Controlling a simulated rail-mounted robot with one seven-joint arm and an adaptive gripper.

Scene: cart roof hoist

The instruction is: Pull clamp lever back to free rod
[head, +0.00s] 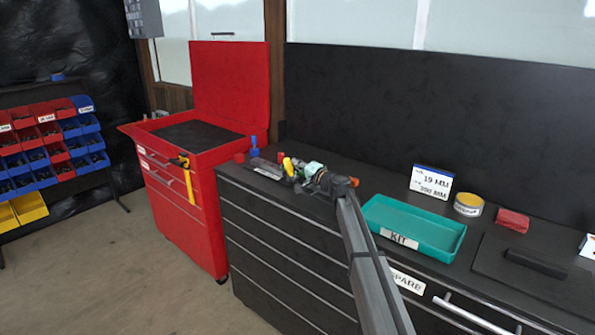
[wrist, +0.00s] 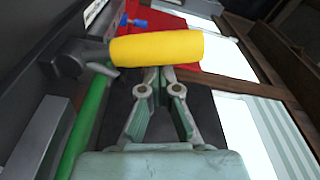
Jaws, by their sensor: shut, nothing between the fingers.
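A yellow cylindrical grip, which looks like the clamp lever's handle (wrist: 157,47), lies across the front of my gripper (wrist: 159,74) in the wrist view. Beside it are a dark grey fitting (wrist: 78,60) and a green bar (wrist: 86,125); I cannot tell which part is the rod. My gripper's fingers are shut with nothing between them. Their tips are right at the yellow grip and partly hidden by it; contact is unclear. In the head view, the yellow grip (head: 288,166) shows small at the bench's left end, just left of my gripper (head: 300,172).
The black bench (head: 262,222) holds a teal KIT tray (head: 447,250), a sign (head: 431,184), a yellow-banded roll (head: 468,204) and a red block (head: 512,220). A red cart (head: 203,225) with its lid raised stands left. A blue piece (head: 254,146) stands behind the grip.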

